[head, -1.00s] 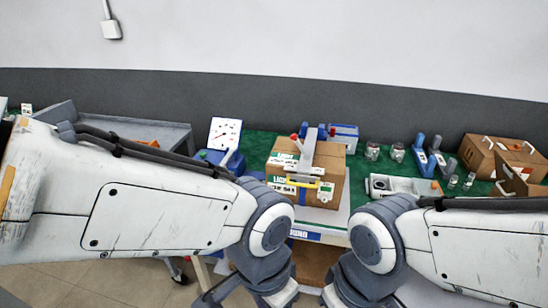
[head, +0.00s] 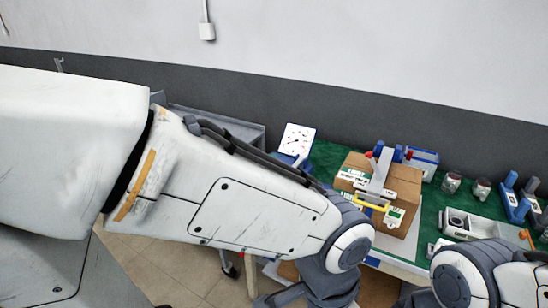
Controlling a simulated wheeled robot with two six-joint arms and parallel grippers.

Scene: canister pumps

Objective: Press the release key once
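A cardboard box (head: 403,178) with white and green labels stands on the green-topped table (head: 328,160). A grey upright piece (head: 380,174) with blue and red parts at its top rests over the box, and a yellow bar (head: 371,202) crosses its lower end. I cannot pick out a release key for certain at this size. My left arm crosses the middle of the view and ends in front of the table. My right arm shows only at the lower right.
A white dial board (head: 297,139) stands left of the box. A blue bin (head: 423,160) is behind it. To the right are two jars (head: 452,183), blue upright devices (head: 512,196) and a light tray (head: 459,222). A grey cart (head: 225,126) stands at the left.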

